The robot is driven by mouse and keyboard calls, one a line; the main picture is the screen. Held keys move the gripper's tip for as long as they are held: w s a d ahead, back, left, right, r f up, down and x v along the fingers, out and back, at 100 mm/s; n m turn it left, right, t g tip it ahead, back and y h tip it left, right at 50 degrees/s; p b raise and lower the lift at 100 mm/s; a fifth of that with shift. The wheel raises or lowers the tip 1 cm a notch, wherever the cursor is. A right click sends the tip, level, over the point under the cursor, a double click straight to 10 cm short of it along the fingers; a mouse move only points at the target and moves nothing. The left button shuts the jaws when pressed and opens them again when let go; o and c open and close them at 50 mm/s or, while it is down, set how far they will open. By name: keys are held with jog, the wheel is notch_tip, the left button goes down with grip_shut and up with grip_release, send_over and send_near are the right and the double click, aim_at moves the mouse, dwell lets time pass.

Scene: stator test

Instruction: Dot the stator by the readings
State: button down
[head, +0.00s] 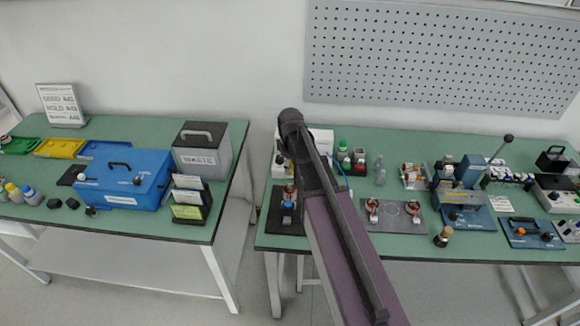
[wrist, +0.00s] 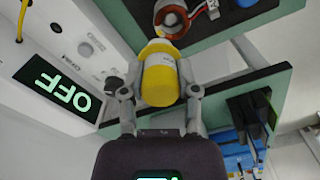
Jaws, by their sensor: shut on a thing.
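My gripper (wrist: 160,88) is shut on a yellow cylinder with a paler end (wrist: 160,86), which looks like a marker or small bottle. In the wrist view its far end points toward a stator with copper windings (wrist: 172,18); I cannot tell if they touch. In the head view a stator (head: 290,190) sits on a black mat at the left end of the right table, and my arm hides the gripper there. Two more stators (head: 373,206) (head: 412,208) lie on a grey plate. An instrument beside my gripper shows OFF on its display (wrist: 58,88).
Green- and red-capped bottles (head: 343,150) (head: 360,157) stand behind the grey plate. A blue lever press (head: 461,190) is to the right. The left table holds a blue box (head: 120,185), a grey waste bin (head: 203,158), coloured trays (head: 60,147) and a sign (head: 62,104). A gap separates the tables.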

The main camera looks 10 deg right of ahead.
jog(key=shift+r+p, duration=1.45)
jog(key=shift+r, duration=0.25)
